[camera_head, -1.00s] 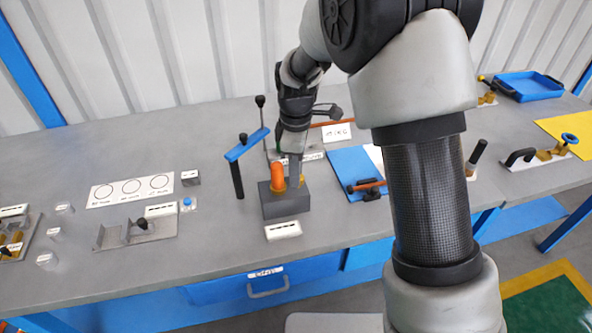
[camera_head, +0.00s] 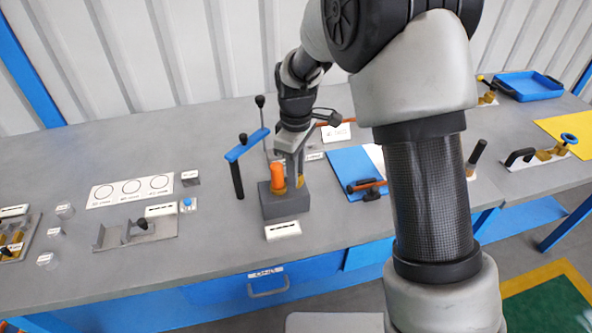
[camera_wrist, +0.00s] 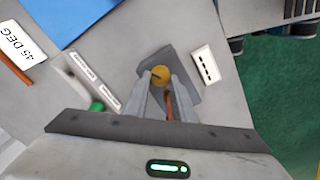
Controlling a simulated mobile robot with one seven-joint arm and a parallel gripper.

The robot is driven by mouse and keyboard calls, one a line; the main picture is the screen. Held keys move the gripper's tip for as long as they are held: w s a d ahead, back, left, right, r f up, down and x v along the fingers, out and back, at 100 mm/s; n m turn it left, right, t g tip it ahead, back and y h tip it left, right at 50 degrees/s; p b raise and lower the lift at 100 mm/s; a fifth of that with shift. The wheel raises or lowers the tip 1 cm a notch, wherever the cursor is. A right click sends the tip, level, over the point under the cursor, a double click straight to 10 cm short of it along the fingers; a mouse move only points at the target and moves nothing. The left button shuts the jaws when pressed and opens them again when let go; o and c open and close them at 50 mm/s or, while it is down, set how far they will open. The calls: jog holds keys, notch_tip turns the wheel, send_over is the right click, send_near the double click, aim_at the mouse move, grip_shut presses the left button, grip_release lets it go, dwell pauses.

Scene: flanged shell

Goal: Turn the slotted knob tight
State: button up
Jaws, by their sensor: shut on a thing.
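The slotted knob (camera_wrist: 160,73) is round and brass-yellow, with a dark slot across its top. It sits on a dark grey block (camera_head: 285,205), which also shows in the wrist view (camera_wrist: 184,90). My gripper (camera_wrist: 160,80) is shut on the knob, one finger on each side of it. In the head view my gripper (camera_head: 294,175) reaches down to the block, and the knob (camera_head: 300,182) is partly hidden by the fingers. An orange upright part (camera_head: 277,177) stands on the block just left of the fingers.
A white label (camera_head: 283,230) lies in front. A blue mat (camera_head: 348,165) with a dark clamp is to the right. A green knob (camera_wrist: 97,106) is near the gripper in the wrist view.

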jog(key=o, duration=1.1)
jog(key=shift+c, duration=0.2)
jog(key=shift+r, duration=0.1)
notch_tip(320, 180, up, 17)
jog(key=p, duration=0.1)
jog(key=shift+r, duration=0.15)
jog(key=s+d+r+m+t+p, duration=0.45)
jog(key=s+d+r+m, duration=0.6)
jog(key=s, duration=0.55)
jog(key=s+d+m+t+p, duration=0.1)
jog(key=s+d+m, duration=0.2)
jog(key=s+d, duration=0.2)
jog(key=shift+s+r, duration=0.15)
jog(key=shift+s, duration=1)
